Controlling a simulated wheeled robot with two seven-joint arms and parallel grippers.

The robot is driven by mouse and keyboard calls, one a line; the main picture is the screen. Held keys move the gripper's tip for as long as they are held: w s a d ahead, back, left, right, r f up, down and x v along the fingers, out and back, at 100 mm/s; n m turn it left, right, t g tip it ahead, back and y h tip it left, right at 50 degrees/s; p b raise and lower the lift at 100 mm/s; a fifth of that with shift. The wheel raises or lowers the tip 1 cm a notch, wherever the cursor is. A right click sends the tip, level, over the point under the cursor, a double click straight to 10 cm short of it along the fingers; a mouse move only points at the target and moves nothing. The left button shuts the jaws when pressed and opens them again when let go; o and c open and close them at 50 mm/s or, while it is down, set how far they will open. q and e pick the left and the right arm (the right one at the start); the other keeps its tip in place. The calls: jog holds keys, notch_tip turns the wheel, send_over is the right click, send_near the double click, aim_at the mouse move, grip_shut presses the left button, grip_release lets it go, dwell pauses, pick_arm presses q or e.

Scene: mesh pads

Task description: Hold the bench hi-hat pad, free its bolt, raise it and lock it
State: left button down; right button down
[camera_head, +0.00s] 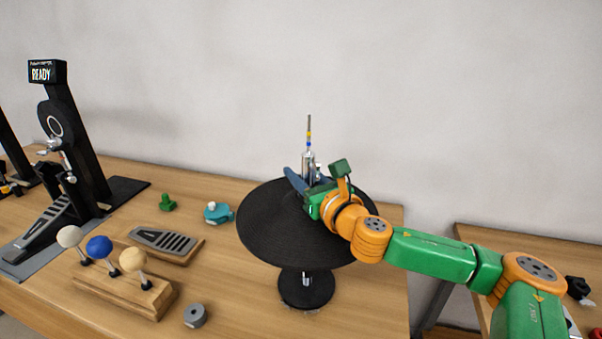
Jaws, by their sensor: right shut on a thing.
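The hi-hat pad (268,232) is a round black mesh disc on a short stand with a round black base (306,290), on the wooden bench. A silver rod with coloured bands (309,135) rises above its centre. My right gripper (306,194) is over the pad's middle, shut at the foot of the rod's silver fitting (308,160). The gripper and wrist hide the bolt and the exact thing between the fingers. My left gripper does not show.
A wooden block with white, blue and tan beaters (150,298), a grey pedal plate (165,240), a teal part (217,212), a green part (167,202) and a grey cylinder (195,316) lie left of the pad. A black kick pedal tower (75,140) stands further left.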

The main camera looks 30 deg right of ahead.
dwell(0.4)
jog(key=shift+c, duration=2.2)
grip_release()
jog(key=shift+w, duration=0.1)
